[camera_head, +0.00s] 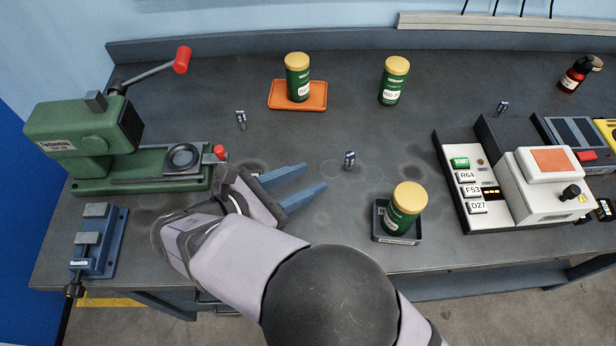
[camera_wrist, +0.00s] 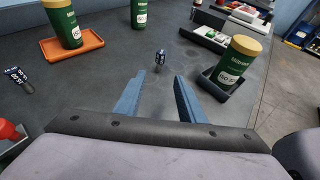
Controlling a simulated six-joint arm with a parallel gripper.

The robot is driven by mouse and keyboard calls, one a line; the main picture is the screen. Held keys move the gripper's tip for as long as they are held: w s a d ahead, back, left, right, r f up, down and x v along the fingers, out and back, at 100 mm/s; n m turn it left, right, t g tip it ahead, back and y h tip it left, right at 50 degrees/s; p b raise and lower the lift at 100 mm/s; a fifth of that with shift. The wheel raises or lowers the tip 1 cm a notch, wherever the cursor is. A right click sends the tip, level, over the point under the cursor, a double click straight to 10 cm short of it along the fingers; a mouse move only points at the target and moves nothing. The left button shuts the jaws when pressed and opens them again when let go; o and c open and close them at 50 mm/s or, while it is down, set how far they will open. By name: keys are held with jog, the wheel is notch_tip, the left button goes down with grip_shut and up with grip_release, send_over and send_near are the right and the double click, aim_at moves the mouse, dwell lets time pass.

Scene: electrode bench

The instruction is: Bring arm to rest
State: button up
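My gripper (camera_head: 307,183) is over the front middle of the bench, its two blue fingers apart with nothing between them. It also shows open in the wrist view (camera_wrist: 157,85). A small metal electrode (camera_head: 349,160) stands on the bench just beyond the fingertips and shows ahead of them in the wrist view (camera_wrist: 160,60). A second small electrode (camera_head: 241,119) is behind the gripper's left side, and a third (camera_head: 502,107) is at the back right. My arm reaches in from the front and hides part of the bench's front edge.
A green press (camera_head: 85,140) and a blue vise (camera_head: 97,245) are at left. Green jars stand on an orange tray (camera_head: 317,107), on bare bench (camera_head: 394,82), and in a dark tray (camera_head: 376,236). A white device (camera_head: 540,190) with buttons is at right.

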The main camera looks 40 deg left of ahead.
dwell(0.3)
jog(key=w+d+r+m+g+h+p, duration=0.1)
jog(key=w+d+r+m+g+p, duration=0.25)
jog(key=w+d+m, duration=0.45)
jog(key=w+d+r+m+g+h+p, duration=0.1)
jog(key=w+d+r+m+g+p, duration=0.2)
jog(key=w+d+m+g, duration=0.3)
jog(key=s+d+f+m+g+y, duration=0.1)
jog(key=s+d+f+m, duration=0.1)
jog(key=d+m, duration=0.4)
jog(key=s+d+f+m+g+y, duration=0.1)
jog(key=s+d+f+m, duration=0.2)
jog(key=d+m, duration=0.4)
jog(key=s+d+f+m+g+y, duration=0.1)
jog(key=s+d+f+m+y, duration=0.1)
jog(key=d+m, duration=0.5)
jog(key=s+d+f, duration=0.1)
jog(key=d+f, duration=0.1)
jog(key=d, duration=0.4)
jog(key=shift+d+f+g+b, duration=0.15)
jog(key=shift+d+g+b, duration=0.15)
jog(key=shift+d+g, duration=0.1)
jog(key=shift+o, duration=0.3)
